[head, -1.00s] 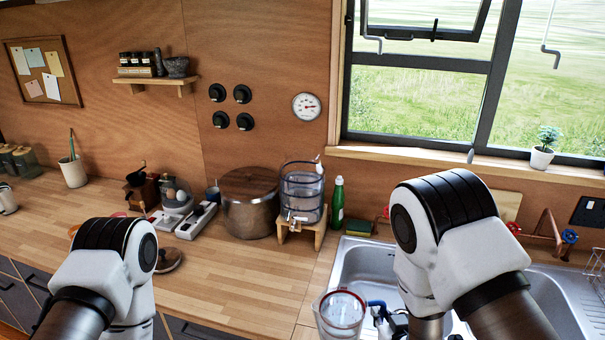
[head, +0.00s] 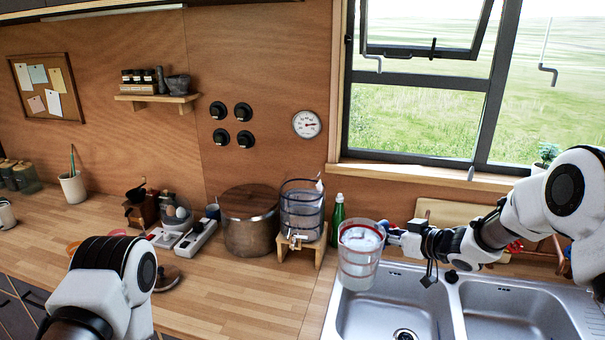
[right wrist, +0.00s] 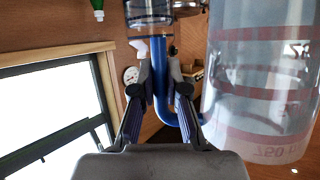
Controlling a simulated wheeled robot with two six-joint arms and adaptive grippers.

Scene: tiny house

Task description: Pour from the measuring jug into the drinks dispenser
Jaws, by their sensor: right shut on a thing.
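The measuring jug (head: 357,262) is clear with red markings and a blue handle (right wrist: 160,90). It hangs roughly upright over the left edge of the sink, with pale, clear-looking contents. My right gripper (head: 396,237) is shut on the handle, at the jug's right; its fingers (right wrist: 160,80) flank the handle in the right wrist view. The drinks dispenser (head: 301,212) is a clear vessel with dark bands and a tap, on a wooden stand, to the left of and behind the jug. It also shows at the top of the right wrist view (right wrist: 148,12). My left gripper is out of view.
A green bottle (head: 338,222) stands between dispenser and jug. A wood-lidded pot (head: 250,232) stands close left of the dispenser. The double sink (head: 400,308) lies below my right arm. The counter (head: 235,295) in front of the pot is clear.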

